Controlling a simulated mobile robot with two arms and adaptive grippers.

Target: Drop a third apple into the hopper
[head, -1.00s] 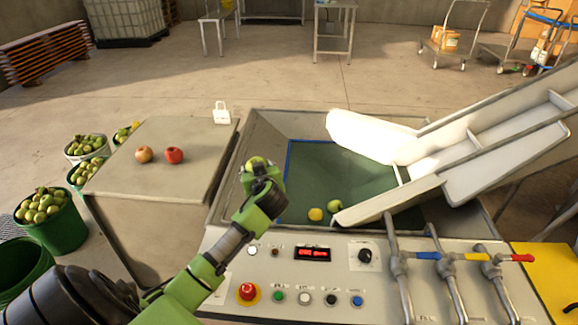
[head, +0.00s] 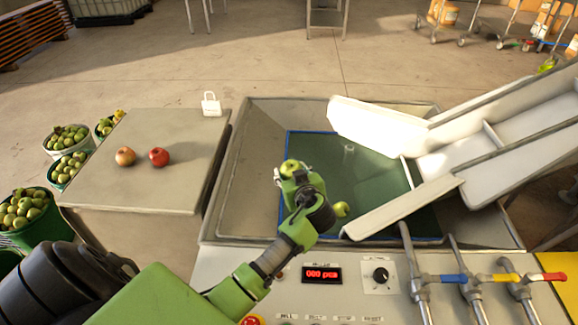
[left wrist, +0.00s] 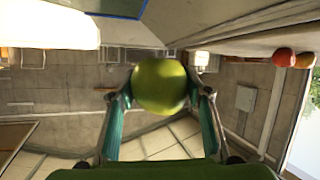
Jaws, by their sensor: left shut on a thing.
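My left gripper (head: 292,179) is shut on a yellow-green apple (head: 290,167) and holds it over the hopper (head: 250,150). The held apple also shows between the two fingers in the left wrist view (left wrist: 159,86). A green apple (head: 341,209) lies on the hopper's green floor, right of my gripper. My arm covers part of the floor, and the yellow apple seen there earlier is hidden now. An orange-red apple (head: 125,156) and a red apple (head: 159,157) sit on the grey table to the left. My right gripper is not in view.
A white chute (head: 470,150) rises to the right over the hopper. Below it stand pipes with blue, yellow and red valve handles (head: 450,278). A control panel with a red display (head: 322,274) lies in front. Buckets of apples (head: 66,138) stand left of the table (head: 150,190).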

